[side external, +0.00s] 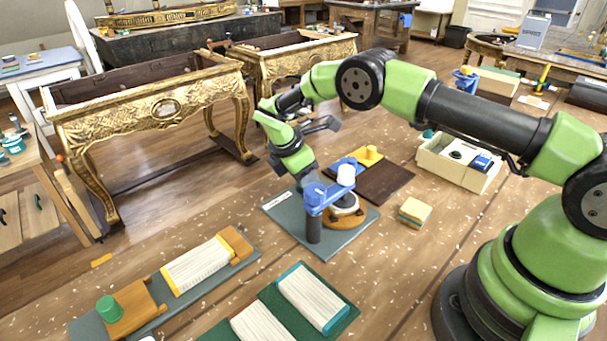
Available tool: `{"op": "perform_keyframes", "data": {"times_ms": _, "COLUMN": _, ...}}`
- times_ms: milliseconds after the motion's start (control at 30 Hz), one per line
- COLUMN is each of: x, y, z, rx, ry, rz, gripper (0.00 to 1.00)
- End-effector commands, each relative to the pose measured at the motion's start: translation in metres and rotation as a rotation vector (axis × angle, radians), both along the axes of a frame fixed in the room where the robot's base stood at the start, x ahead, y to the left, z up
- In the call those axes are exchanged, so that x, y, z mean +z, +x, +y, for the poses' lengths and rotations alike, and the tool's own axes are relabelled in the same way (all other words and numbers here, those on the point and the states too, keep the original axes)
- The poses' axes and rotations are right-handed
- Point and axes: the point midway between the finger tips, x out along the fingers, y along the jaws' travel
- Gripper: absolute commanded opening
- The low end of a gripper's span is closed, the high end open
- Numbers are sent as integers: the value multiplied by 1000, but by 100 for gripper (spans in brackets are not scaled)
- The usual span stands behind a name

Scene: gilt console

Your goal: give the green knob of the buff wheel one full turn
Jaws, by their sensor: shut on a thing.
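The buff wheel appears to be the pale round disc (345,207) on a round wooden base, on a grey-green board (333,249). A blue bracket (321,198) on a dark post, with a white cylinder (346,175), stands in front of it. My gripper (307,184) points down just behind and left of the bracket, which hides its fingertips. It is shut at the wheel, on what appears to be the green knob; the knob itself is hidden. Another green cylinder (108,309) stands on a wooden block at lower left, away from my gripper.
A cream bin (456,166) and a small layered block (414,212) are to the right. Pale ribbed pads (197,264) lie in front. Gilt consoles (155,110) stand at the back left.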

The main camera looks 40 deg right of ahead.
Motion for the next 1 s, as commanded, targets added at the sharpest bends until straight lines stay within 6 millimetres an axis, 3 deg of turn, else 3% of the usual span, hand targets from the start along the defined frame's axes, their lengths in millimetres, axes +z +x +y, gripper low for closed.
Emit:
{"op": "perform_keyframes", "data": {"times_ms": 567, "x": 0, "y": 0, "z": 1, "rx": -39, "ry": 2, "rz": 1, "gripper": 15}}
{"op": "perform_keyframes", "data": {"times_ms": 600, "x": 0, "y": 0, "z": 1, "rx": -39, "ry": 2, "rz": 1, "gripper": 44}}
{"op": "perform_keyframes", "data": {"times_ms": 700, "x": 0, "y": 0, "z": 1, "rx": -39, "ry": 2, "rz": 1, "gripper": 64}}
{"op": "perform_keyframes", "data": {"times_ms": 1000, "x": 2, "y": 1, "z": 1, "rx": -38, "ry": 1, "rz": -1, "gripper": 64}}
